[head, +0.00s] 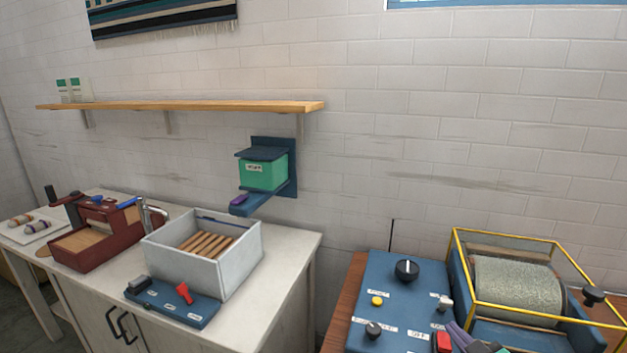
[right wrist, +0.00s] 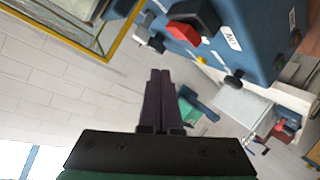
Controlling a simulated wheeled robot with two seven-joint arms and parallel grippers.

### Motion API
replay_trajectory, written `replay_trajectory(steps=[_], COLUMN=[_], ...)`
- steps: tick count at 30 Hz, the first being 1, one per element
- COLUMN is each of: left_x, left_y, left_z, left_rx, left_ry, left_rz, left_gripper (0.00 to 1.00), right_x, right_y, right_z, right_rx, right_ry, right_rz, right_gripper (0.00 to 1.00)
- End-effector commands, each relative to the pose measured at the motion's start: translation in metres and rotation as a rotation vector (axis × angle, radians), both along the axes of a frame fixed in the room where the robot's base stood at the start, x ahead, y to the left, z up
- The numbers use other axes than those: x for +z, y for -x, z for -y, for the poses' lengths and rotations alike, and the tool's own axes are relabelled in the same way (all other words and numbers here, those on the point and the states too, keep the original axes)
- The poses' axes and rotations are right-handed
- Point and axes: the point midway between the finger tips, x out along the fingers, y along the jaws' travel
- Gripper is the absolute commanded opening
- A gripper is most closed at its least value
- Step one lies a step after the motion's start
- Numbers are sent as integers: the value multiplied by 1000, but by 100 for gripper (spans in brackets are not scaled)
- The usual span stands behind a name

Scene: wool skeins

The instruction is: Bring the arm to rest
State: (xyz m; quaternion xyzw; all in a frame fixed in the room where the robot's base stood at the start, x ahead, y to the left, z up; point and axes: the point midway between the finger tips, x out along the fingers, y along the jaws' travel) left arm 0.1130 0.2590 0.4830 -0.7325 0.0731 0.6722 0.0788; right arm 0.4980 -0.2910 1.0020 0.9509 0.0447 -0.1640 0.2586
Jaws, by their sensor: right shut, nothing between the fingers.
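My right gripper (head: 457,331) shows at the bottom edge of the head view, in front of the blue control panel (head: 385,275). Its purple-grey fingers lie close to a red switch (head: 443,342); I cannot tell whether they touch it. In the right wrist view the two fingers of the gripper (right wrist: 160,74) are together, with nothing between them. Most of the right arm is out of the head view. My left gripper is not in view.
Beside the panel stands a drum (head: 515,283) inside a yellow-framed guard (head: 452,240). At left, a white counter (head: 275,262) carries a pale grey box (head: 205,272) with wooden slats, a blue switch box (head: 197,312) and a dark red wooden box (head: 100,250). A green dispenser (head: 263,175) hangs on the wall.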

Motion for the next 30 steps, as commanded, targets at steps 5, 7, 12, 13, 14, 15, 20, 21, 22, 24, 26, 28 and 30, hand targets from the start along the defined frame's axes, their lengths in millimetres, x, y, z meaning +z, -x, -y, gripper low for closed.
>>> replay_trajectory(steps=[5,7,12,13,14,15,20,21,22,24,26,28,30], left_x=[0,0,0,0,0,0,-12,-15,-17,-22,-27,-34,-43], left_y=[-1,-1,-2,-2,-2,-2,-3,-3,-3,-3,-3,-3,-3], left_z=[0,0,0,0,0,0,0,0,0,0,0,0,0], left_rx=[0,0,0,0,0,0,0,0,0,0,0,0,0], left_ry=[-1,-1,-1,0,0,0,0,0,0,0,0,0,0], left_rz=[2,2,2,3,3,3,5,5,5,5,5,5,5], left_gripper=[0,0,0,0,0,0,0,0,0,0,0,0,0], right_x=[-78,-98,-131,-135,-138,-141,-204,-221,-235,-268,-299,-340,-387], right_y=[67,92,151,160,170,183,183,182,182,182,184,190,202], right_z=[2,-6,-36,-42,-49,-58,-63,-63,-64,-64,-64,-64,-63], right_rx=[-235,-270,-286,-281,-274,-262,-255,-255,-257,-258,-259,-259,-260], right_ry=[-116,-149,-229,-244,-257,-277,-273,-271,-269,-267,-263,-260,-255], right_rz=[-346,-467,-738,-782,-824,-882,-945,-950,-955,-968,-979,-994,-1012], right_gripper=[0,0,0,0,0,0,0,0,0,0,0,0,0])
